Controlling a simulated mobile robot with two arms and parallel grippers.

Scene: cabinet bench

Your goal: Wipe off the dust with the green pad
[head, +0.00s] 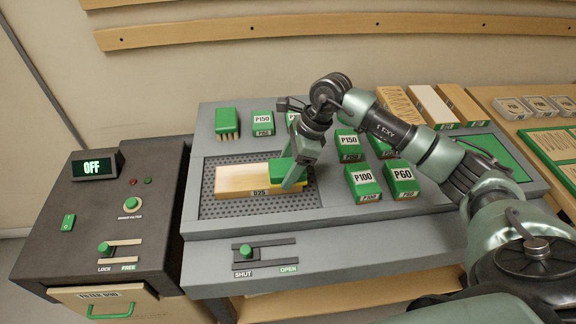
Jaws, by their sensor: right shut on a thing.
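My right gripper (294,176) reaches down from the right and is shut on a green pad-like block (281,169). The block lies over the right end of a pale wooden board (240,181), seemingly touching it. No label is readable on the block. The board lies on a dark perforated plate (225,208) set in the grey bench and has a small label at its front edge. Its left part looks pale; dust is too fine to tell here. The gripper hides part of the right end. My left gripper is not in view.
A green brush (228,121) and several green labelled blocks, such as P100 (363,181) and P60 (400,178), stand on the bench. A slider (246,252) sits at the front. The dark cabinet (100,210) at left shows OFF. Wooden boards (433,104) lie at the back right.

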